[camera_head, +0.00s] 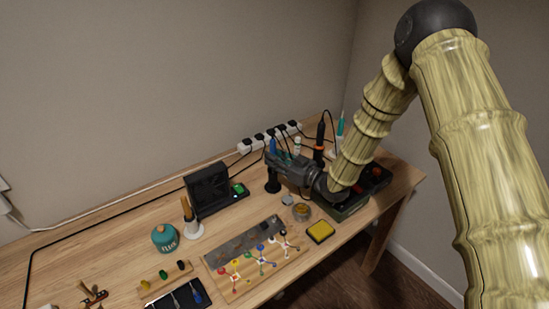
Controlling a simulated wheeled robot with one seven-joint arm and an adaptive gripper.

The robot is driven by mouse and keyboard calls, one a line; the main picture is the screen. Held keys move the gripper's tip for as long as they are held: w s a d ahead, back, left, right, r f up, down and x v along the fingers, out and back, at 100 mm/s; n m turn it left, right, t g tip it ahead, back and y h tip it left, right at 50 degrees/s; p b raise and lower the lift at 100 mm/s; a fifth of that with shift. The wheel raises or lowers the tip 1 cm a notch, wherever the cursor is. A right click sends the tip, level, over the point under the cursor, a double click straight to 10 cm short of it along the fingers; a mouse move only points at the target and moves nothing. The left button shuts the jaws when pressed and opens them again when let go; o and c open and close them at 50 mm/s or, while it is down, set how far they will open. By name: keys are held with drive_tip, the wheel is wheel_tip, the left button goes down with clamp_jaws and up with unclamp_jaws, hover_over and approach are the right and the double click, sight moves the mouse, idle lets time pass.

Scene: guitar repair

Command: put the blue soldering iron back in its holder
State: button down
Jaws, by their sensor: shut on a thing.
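The blue soldering iron (273,146) stands roughly upright at the tip of my gripper (271,160), near the back of the workbench. My gripper reaches in from the right and is shut on the iron. Directly below is a small black holder (272,186) on the bench. The iron's lower part is hidden by my gripper, so I cannot tell whether its tip is inside the holder or just above it.
A black fan-like box (208,188) stands left of the holder. A white power strip (268,137) with cables lies behind. An orange-and-black iron (319,142) and a teal one (341,123) stand at the right. A guitar-part board (226,285) lies in front.

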sight(274, 141)
drive_tip(key=shift+f, duration=0.55)
drive_tip(key=c, duration=1.3)
unclamp_jaws()
drive_tip(key=shift+o, duration=0.3)
drive_tip(key=o, duration=0.6)
drive_tip(key=shift+r+p, duration=2.45)
drive_tip(key=shift+r, duration=3.05)
